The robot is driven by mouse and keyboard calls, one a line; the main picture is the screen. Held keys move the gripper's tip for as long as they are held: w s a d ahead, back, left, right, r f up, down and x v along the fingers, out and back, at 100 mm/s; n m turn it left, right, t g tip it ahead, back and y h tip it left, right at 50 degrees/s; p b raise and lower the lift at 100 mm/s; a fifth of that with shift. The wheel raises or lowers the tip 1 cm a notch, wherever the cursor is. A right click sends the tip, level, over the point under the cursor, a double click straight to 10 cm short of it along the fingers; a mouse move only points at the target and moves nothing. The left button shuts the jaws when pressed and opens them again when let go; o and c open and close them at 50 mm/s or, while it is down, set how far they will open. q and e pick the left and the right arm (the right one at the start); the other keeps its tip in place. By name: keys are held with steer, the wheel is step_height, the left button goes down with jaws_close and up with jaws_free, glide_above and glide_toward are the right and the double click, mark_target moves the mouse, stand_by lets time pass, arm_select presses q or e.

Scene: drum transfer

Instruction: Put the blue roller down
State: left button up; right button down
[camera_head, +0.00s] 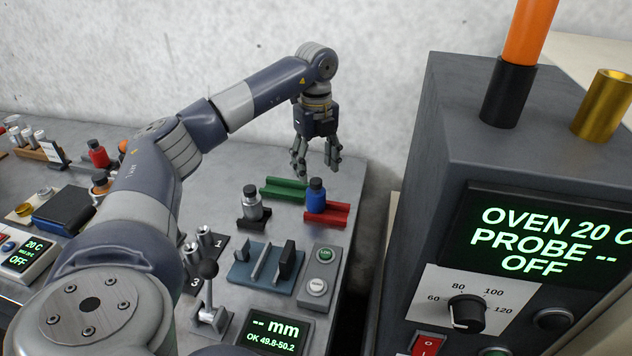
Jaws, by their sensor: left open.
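The blue roller (316,197) stands upright at the red cradle (340,215) near the right edge of the bench; it has a dark top. My left gripper (316,168) points down with its fingers spread, open and empty. In the picture it is just above and behind the roller, with a small gap to the roller's top. Whether the fingers touch anything is not clear, but none of them closes on the roller. My right gripper is not in view.
A green cradle (284,189) lies just left of the red one. A silver roller (252,203) stands in a dark holder nearby. A blue-grey fixture (262,272), buttons and a mm display (273,334) are in front. The oven (450,130) stands right, across a gap.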

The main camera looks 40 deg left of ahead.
arm_select(q)
step_height(320, 180, up, 6)
stand_by(0.8)
